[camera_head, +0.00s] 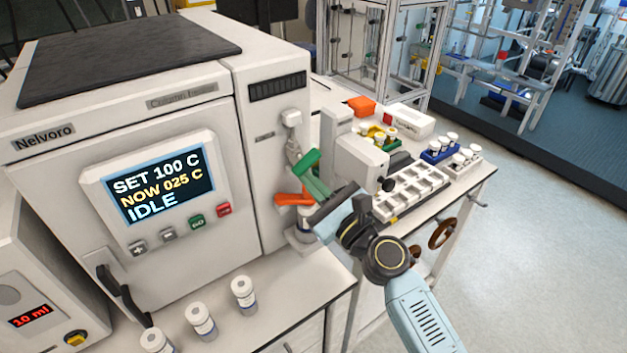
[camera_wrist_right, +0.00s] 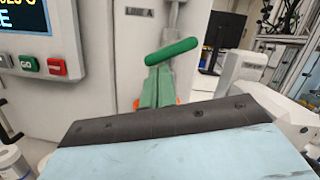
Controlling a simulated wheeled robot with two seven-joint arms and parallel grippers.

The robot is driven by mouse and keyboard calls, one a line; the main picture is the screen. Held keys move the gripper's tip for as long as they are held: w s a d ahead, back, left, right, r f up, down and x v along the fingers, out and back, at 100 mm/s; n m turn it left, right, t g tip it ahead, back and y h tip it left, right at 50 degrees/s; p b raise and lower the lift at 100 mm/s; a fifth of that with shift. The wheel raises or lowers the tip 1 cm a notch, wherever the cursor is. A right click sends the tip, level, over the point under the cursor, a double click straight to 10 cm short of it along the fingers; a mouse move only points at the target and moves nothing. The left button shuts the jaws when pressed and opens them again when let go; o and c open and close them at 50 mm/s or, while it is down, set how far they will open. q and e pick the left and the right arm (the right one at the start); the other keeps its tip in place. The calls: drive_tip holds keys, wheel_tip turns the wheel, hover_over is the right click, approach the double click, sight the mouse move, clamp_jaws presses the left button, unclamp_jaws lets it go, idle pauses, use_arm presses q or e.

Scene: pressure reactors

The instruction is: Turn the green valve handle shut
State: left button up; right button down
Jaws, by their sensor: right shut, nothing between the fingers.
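The green valve handle (camera_head: 305,162) is a short bar on the side of the white Nelvoro reactor, tilted up to the right. In the right wrist view the green handle (camera_wrist_right: 171,52) lies slightly slanted across the picture, just beyond my fingers. My right gripper (camera_head: 314,183) comes in from the lower right, with its greenish fingers just below the handle. In the right wrist view my right gripper (camera_wrist_right: 157,80) is shut with its fingers together, holding nothing. Whether the tips touch the handle I cannot tell. My left gripper is out of view.
An orange handle (camera_head: 292,199) sits just below the green one, close to my gripper. The reactor's screen (camera_head: 160,187) reads IDLE. Several white-capped vials (camera_head: 243,294) stand along the front of the bench. A white tray (camera_head: 411,190) is to the right.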

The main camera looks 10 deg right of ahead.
drive_tip(key=shift+s+a+r+m+t+h+p, duration=0.1)
drive_tip(key=shift+a+m+t+h+p, duration=0.05)
drive_tip(key=shift+m, duration=0.45)
drive_tip(key=shift+a+r+m+t+h+p, duration=0.1)
drive_tip(key=shift+a+m+t+h+p, duration=0.05)
drive_tip(key=shift+m, duration=0.45)
drive_tip(key=shift+s+a+m+h+p, duration=0.1)
drive_tip(key=shift+m+h+p, duration=0.15)
drive_tip(key=shift+m, duration=0.5)
drive_tip(key=shift+s+a+m+h+p, duration=0.1)
drive_tip(key=shift+m+h+p, duration=0.15)
drive_tip(key=shift+m, duration=0.5)
